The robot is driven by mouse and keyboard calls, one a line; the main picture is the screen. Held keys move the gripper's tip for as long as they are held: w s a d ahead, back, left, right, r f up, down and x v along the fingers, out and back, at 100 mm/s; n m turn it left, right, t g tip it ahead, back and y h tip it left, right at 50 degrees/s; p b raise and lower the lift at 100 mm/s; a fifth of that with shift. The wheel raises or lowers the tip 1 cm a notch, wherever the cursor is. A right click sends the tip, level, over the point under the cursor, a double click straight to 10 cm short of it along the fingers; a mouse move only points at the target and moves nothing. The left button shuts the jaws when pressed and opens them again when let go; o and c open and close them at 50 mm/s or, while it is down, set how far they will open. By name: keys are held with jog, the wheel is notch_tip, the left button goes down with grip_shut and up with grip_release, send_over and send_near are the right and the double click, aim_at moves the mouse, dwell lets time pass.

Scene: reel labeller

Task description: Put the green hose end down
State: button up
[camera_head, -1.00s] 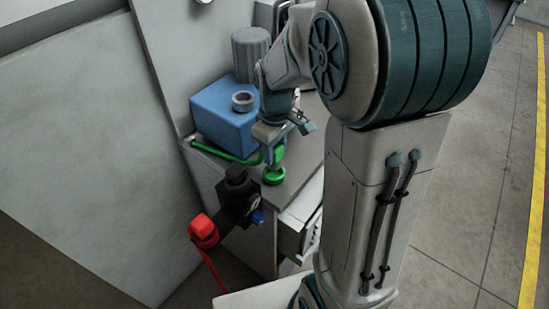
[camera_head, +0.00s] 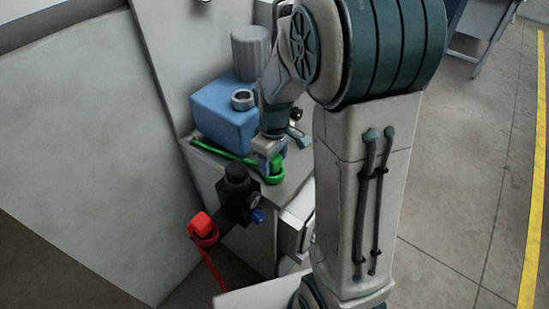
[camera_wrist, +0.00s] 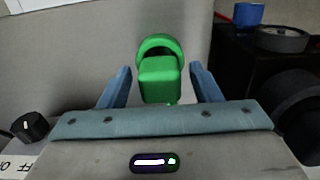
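The green hose end (camera_head: 275,177) is at the top of the grey cabinet (camera_head: 292,190), near its front edge; it appears to rest on it. The green hose (camera_head: 222,150) runs from it to the back left, beside the blue box. My gripper (camera_head: 268,158) points down at the hose end and partly hides it. In the wrist view, the green hose end (camera_wrist: 160,78) stands between the two blue fingers of my gripper (camera_wrist: 160,72). A gap shows on both sides, so the fingers are open around it. Contact below the hose end is hidden.
A blue box (camera_head: 222,118) with a metal ring (camera_head: 243,99) on it stands behind, with a grey ribbed cylinder (camera_head: 250,54) beyond. A black fitting (camera_head: 237,192) with a blue knob (camera_head: 257,216) and red connector (camera_head: 203,228) juts out at the front left. An open drawer (camera_head: 297,232) is below.

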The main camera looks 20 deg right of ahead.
jog(key=shift+r, duration=0.1)
notch_tip(320, 180, up, 11)
jog(key=s+r+m+t, duration=0.1)
jog(key=s+m+t, duration=0.2)
jog(key=s+m, duration=0.4)
jog(key=shift+s+r, duration=0.15)
jog(key=shift+s, duration=3.3)
jog(key=shift+d, duration=0.1)
